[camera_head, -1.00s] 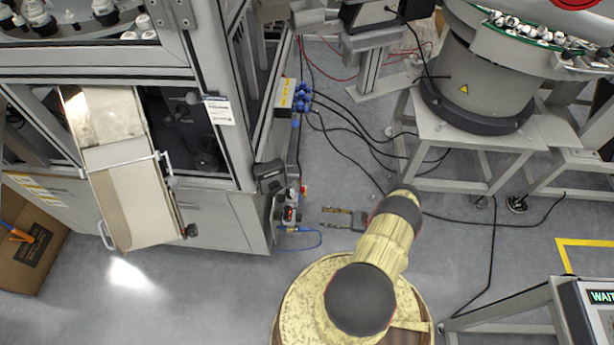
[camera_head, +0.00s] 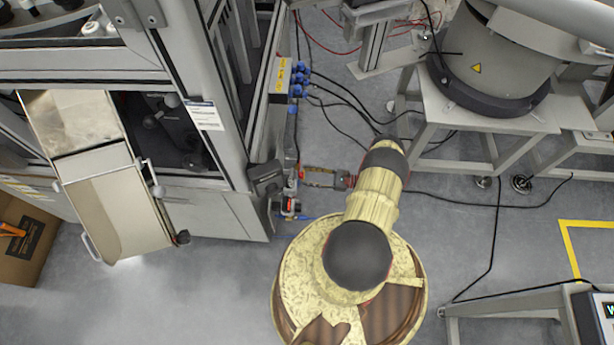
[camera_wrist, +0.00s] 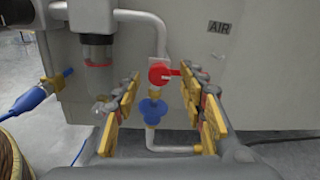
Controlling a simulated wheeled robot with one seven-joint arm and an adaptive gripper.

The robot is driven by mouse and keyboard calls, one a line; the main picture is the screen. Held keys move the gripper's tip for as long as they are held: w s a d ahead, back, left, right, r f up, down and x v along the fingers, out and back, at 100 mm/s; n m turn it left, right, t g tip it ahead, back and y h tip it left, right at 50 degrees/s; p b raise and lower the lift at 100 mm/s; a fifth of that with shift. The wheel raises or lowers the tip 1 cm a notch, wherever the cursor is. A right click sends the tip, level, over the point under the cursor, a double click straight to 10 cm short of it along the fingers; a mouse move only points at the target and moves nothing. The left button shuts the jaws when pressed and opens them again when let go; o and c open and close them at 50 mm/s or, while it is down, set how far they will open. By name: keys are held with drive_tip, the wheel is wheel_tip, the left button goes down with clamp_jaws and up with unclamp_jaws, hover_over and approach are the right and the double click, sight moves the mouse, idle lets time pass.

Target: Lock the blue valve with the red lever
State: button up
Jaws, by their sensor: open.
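The blue valve (camera_wrist: 152,110) sits on a white vertical pipe in the wrist view, with the red lever (camera_wrist: 160,74) just above it. The lever's handle points to the right, across the pipe. My gripper (camera_wrist: 160,92) is open, its yellow-padded fingers on the left and right of the pipe, apart from the valve and lever. In the head view, my gripper (camera_head: 318,177) reaches left toward the side of the machine, where the small valve fittings (camera_head: 288,206) are partly hard to make out.
A clear filter bowl (camera_wrist: 97,75) and a blue hose connector (camera_wrist: 30,102) are left of the pipe. The grey machine (camera_head: 215,210) stands left, a feeder table (camera_head: 480,122) right, with cables (camera_head: 350,110) on the floor.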

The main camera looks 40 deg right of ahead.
drive_tip(key=shift+w+a, duration=0.35)
drive_tip(key=shift+w, duration=0.05)
clamp_jaws()
idle(0.4)
idle(0.4)
